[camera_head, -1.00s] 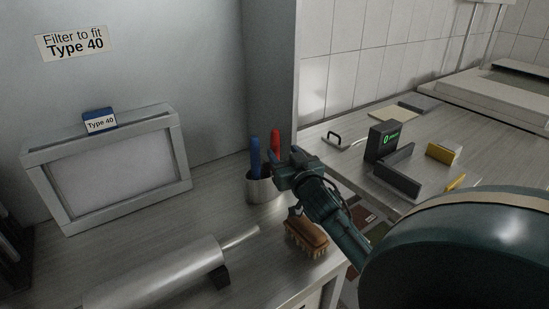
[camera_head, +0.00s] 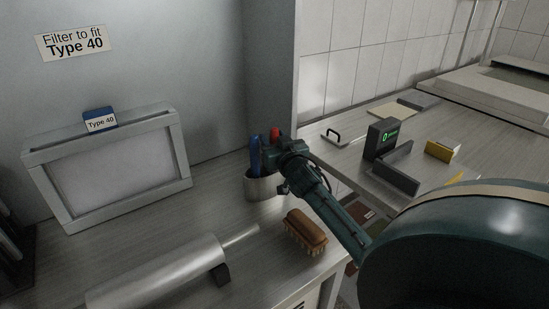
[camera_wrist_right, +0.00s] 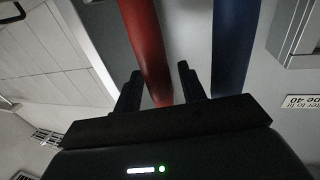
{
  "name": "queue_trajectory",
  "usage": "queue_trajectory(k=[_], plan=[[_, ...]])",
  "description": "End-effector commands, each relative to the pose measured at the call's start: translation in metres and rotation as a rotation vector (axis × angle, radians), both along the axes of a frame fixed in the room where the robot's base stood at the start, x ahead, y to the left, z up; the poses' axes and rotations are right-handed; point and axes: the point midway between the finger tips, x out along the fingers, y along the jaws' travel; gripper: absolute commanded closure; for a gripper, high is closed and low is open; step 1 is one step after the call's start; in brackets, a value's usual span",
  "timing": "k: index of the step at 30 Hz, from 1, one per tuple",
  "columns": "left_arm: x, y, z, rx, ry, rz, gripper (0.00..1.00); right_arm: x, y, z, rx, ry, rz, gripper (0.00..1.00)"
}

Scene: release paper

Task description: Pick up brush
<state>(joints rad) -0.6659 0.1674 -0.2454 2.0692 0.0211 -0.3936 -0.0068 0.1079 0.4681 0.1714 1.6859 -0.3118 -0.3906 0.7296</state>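The wooden brush (camera_head: 306,230) lies on the bench near its right edge, its pale bristles facing down and toward the front. My right gripper (camera_head: 273,146) is above and behind the brush, at the metal cup (camera_head: 262,188), apart from the brush. In the right wrist view the two fingers (camera_wrist_right: 158,84) are spread open. A red handle (camera_wrist_right: 147,45) shows between them, and a blue handle (camera_wrist_right: 236,45) is to the right. I cannot tell whether the red handle is inside the grip or beyond it. My left gripper is not in view.
A metal roller (camera_head: 165,275) lies left of the brush. A framed filter (camera_head: 105,170) leans at the back left. On the right bench stand a dark display box (camera_head: 381,138), a dark block (camera_head: 396,179) and a yellow block (camera_head: 441,151). A gap separates the two benches.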

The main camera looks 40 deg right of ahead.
Motion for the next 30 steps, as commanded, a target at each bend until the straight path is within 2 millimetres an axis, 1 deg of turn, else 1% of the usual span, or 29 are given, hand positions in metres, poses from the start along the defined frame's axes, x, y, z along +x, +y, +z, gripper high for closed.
queue_trajectory(k=[1, 2, 14, 20, 23, 26, 30], plan=[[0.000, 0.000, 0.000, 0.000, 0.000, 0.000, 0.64, 0.000, 0.000, 0.000, 0.000, 0.000, 0.000, 0.63], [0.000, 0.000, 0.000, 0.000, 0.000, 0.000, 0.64, 0.000, 0.000, 0.000, 0.000, 0.000, 0.000, 0.66], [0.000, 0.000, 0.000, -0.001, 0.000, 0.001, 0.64, 0.000, 0.000, 0.000, 0.001, 0.001, 0.000, 0.99], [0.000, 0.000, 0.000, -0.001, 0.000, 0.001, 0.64, 0.000, 0.000, 0.000, 0.001, 0.000, 0.000, 1.00], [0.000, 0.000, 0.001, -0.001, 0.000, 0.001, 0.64, 0.000, 0.000, 0.005, 0.000, -0.002, 0.000, 1.00], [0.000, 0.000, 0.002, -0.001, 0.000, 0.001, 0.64, 0.000, 0.000, 0.019, -0.003, -0.004, 0.000, 1.00], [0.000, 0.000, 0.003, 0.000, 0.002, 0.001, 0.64, 0.000, 0.000, 0.049, -0.004, -0.006, 0.000, 1.00]])
